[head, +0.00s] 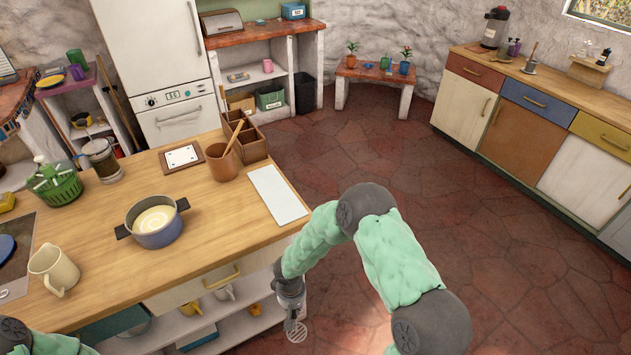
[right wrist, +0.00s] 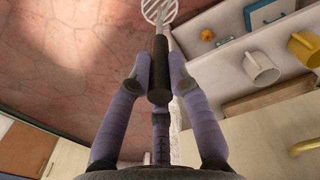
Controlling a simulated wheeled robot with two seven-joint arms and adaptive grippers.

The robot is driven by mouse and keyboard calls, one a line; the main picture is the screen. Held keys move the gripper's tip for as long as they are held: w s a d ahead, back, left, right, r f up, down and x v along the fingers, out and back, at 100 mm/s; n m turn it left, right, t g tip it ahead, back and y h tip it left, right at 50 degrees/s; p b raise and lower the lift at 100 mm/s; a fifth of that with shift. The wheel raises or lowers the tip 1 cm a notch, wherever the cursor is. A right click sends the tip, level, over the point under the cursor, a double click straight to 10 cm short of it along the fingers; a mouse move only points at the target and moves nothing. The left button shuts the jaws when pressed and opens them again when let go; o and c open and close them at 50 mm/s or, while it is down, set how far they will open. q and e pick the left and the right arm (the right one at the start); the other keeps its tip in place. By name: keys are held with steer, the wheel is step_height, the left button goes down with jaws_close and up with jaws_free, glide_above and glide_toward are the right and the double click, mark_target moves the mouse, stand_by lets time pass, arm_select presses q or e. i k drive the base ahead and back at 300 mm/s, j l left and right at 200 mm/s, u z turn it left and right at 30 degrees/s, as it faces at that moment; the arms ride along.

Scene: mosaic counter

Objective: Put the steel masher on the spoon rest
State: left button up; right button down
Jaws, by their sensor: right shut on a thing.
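The steel masher has a dark handle and a round slotted steel head (head: 297,331). My right gripper (head: 291,301) is shut on its handle, beside the counter's front right corner and lower than its top, with the head hanging down over the floor. In the right wrist view the fingers (right wrist: 160,80) close on the dark handle (right wrist: 158,60), and the head (right wrist: 158,11) points away. A flat white rectangular slab (head: 277,195), which looks like the spoon rest, lies bare at the counter's right edge. My left gripper is out of view.
The wooden counter (head: 225,235) holds a blue pot (head: 157,223), a cream mug (head: 53,270), a brown utensil pot (head: 222,163) and a wooden organiser (head: 250,142). Shelves beneath hold mugs (right wrist: 262,68). The counter is clear between pot and slab.

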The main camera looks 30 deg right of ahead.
mark_target(275, 191)
steer(key=i+l+z, duration=0.1)
steer(key=z, duration=0.35)
steer(key=i+l+z, duration=0.15)
steer(key=l+z, duration=0.15)
steer(key=z, duration=0.2)
steer(key=i+l+z, duration=0.15)
steer(key=z, duration=0.3)
steer(key=i+z, duration=0.2)
steer(key=z, duration=0.25)
steer(key=i+l+z, duration=0.15)
steer(key=z, duration=0.2)
steer(key=i+z, duration=0.35)
steer(key=i+u, duration=0.25)
steer(key=u, duration=0.15)
steer(key=i+l+u, duration=0.2)
steer(key=u, duration=0.2)
steer(key=i+u, duration=0.1)
steer(key=u, duration=0.4)
steer(key=i+l+u, duration=0.1)
steer(key=u, duration=0.35)
steer(key=i+l+u, duration=0.15)
steer(key=u, duration=0.35)
steer(key=l+u, duration=0.1)
steer(key=u, duration=0.35)
steer(key=i+l, duration=0.05)
